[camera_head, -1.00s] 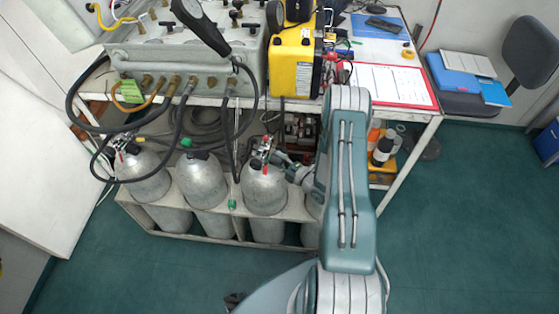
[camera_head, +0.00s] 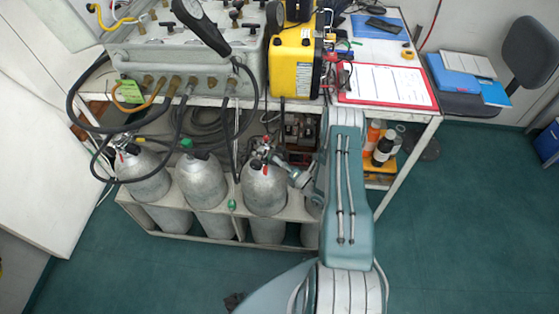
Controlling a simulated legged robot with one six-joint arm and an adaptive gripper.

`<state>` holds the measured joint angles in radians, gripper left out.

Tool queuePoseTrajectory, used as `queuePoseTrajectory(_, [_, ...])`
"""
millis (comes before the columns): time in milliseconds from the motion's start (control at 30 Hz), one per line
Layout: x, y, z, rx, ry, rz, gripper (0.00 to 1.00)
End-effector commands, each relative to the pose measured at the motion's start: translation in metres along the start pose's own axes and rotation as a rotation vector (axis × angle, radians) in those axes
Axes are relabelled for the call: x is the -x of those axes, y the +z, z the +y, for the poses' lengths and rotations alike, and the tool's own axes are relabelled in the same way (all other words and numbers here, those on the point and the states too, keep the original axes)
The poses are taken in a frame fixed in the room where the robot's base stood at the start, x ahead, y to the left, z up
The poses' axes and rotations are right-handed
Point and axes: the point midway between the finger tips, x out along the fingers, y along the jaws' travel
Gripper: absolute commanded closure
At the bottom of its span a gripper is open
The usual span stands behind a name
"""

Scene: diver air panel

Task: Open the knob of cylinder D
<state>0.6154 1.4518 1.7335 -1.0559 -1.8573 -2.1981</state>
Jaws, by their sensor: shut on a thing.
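Grey gas cylinders stand in a row in a rack under the bench; no letters on them can be read. The third cylinder from the left (camera_head: 264,190) has a valve with red parts on top. My gripper (camera_head: 270,158) is at the right side of that valve, small in the view, and appears shut on its knob. The fingers and knob are hard to make out. Another cylinder (camera_head: 313,208) to the right is mostly hidden behind my arm. The second cylinder (camera_head: 203,182) has a green cap, and the leftmost cylinder (camera_head: 147,182) has a valve with a hose.
The bench above holds a grey air panel (camera_head: 180,55) with gauges, a yellow case (camera_head: 293,65) and a red clipboard (camera_head: 385,86). Black hoses hang in front of the left cylinders. Bottles (camera_head: 383,150) stand right of my arm.

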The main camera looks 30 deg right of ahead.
Motion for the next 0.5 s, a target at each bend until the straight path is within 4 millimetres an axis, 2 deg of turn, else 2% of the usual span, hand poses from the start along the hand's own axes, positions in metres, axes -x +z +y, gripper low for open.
queuePoseTrajectory(33, [0.0016, -0.0042, -0.0027, 0.02, -0.001, 0.008, 0.89])
queuePoseTrajectory(500, [0.0013, -0.0026, -0.0025, 0.147, 0.052, 0.011, 0.9])
